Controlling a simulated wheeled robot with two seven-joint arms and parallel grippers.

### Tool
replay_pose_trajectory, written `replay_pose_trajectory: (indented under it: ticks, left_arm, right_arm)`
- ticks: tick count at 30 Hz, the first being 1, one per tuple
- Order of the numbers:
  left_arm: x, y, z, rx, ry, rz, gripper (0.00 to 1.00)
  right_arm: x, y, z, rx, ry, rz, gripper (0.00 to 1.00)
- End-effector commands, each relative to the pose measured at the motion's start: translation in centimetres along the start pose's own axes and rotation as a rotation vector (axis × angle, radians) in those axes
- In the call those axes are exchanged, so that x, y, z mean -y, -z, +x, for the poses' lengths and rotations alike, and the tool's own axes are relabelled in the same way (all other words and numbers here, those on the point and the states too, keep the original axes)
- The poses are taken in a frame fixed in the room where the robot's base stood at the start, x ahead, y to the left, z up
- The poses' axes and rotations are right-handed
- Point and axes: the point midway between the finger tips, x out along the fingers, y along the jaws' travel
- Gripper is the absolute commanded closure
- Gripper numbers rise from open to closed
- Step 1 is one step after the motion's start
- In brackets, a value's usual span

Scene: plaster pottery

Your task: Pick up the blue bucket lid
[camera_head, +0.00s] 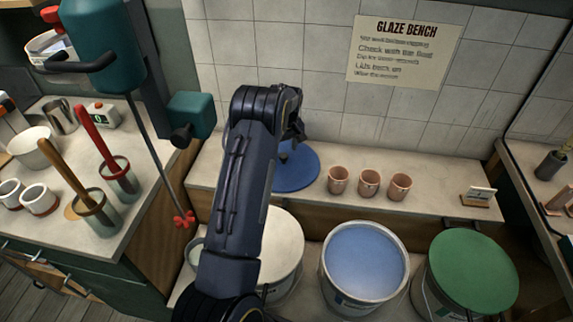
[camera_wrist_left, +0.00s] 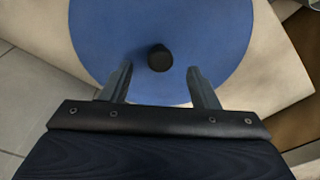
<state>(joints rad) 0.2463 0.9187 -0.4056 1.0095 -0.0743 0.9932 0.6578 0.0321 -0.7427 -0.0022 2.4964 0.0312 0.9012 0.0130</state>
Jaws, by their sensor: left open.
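The blue bucket lid (camera_head: 300,170) is a flat round disc lying on the bench ledge against the tiled wall. My left arm hides part of it in the head view. In the left wrist view the lid (camera_wrist_left: 205,35) has a short black knob (camera_wrist_left: 160,58) in its middle. My left gripper (camera_wrist_left: 160,85) is open, its two fingers pointing toward the lid on either side of the knob's line. The knob is just beyond the fingertips and nothing is held. The open bucket of blue glaze (camera_head: 362,262) stands below the ledge. My right gripper is not in view.
Three terracotta cups (camera_head: 369,183) stand in a row right of the lid. A bucket with a green lid (camera_head: 472,270) and a white-topped bucket (camera_head: 283,243) flank the blue one. A small card stand (camera_head: 481,196) is at the ledge's right end.

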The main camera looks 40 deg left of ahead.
Motion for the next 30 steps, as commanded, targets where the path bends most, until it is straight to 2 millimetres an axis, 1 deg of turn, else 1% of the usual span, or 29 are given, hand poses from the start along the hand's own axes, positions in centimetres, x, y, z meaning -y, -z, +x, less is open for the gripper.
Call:
replay_pose_trajectory:
  ticks: [5, 9, 11, 13, 18, 19, 30]
  left_arm:
    - [0.1, 0.1, 2.1, 0.001, 0.000, 0.000, 0.45]
    - [0.0, 0.2, 4.3, 0.000, -0.001, 0.000, 0.45]
    - [0.0, 0.2, 5.0, 0.000, -0.001, 0.001, 0.45]
    - [0.0, 0.2, 5.3, 0.000, -0.001, 0.001, 0.45]
    - [-0.1, 0.2, 5.2, 0.000, -0.002, 0.001, 0.45]
    - [-0.1, 0.2, 5.2, 0.000, -0.002, 0.001, 0.46]
    - [-0.1, 0.2, 5.1, 0.000, -0.002, 0.001, 0.95]
  right_arm:
    - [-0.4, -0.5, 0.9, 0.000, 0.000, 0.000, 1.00]
    - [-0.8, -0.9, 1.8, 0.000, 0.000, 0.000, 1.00]
    - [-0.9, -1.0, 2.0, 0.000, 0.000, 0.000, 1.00]
    - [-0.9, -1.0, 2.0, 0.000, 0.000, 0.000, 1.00]
    - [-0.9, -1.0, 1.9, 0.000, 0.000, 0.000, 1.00]
    - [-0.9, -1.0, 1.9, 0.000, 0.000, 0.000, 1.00]
    - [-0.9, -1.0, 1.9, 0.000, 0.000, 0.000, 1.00]
